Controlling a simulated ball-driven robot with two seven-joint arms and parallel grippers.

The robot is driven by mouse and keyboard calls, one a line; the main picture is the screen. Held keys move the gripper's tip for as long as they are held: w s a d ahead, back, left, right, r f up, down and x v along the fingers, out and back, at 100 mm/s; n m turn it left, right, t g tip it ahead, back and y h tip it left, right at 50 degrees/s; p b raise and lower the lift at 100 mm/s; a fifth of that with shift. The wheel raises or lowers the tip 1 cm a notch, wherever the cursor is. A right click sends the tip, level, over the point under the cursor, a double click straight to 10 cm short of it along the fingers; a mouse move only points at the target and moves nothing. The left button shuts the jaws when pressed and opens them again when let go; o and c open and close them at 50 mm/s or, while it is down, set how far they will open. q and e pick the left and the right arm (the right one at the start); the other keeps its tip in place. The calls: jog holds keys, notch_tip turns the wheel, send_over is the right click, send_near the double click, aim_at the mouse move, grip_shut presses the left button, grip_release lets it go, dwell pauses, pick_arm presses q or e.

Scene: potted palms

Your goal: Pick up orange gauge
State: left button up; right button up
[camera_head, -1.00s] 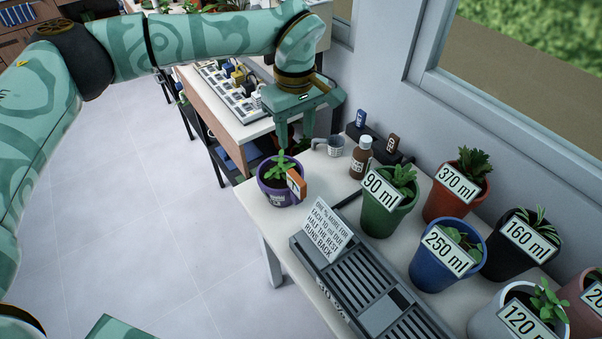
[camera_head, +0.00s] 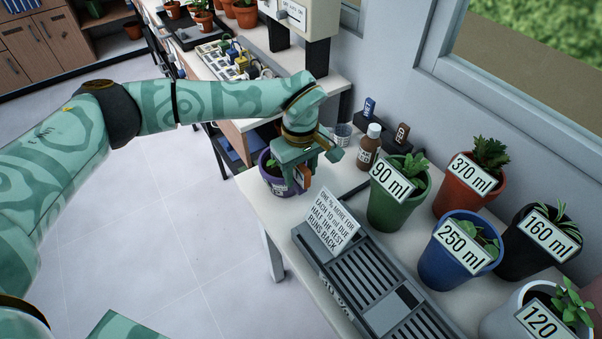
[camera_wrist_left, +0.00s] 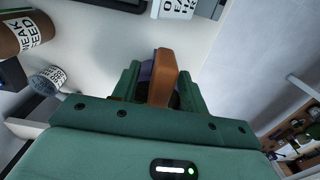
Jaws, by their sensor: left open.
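The orange gauge (camera_head: 304,177) stands at the purple pot (camera_head: 271,183) on the near left end of the white table. My left gripper (camera_head: 298,185) is lowered over the pot and hides most of the plant and part of the gauge. In the left wrist view the orange gauge (camera_wrist_left: 162,80) lies between the two open green fingers (camera_wrist_left: 158,85), with the purple pot (camera_wrist_left: 145,72) behind it. I cannot tell whether either finger touches the gauge. My right gripper is not in view.
A brown bottle (camera_head: 369,147) and a grey cup (camera_head: 342,136) stand just behind the gripper. A green pot (camera_head: 392,205) and a grey slatted tray (camera_head: 370,275) with a sign (camera_head: 331,222) are to the right. Clear floor lies left of the table.

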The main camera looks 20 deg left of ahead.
pick_arm(q)
jog(key=shift+r, duration=0.15)
jog(key=shift+c, duration=0.6)
jog(key=c, duration=0.8)
jog(key=shift+r, duration=0.1)
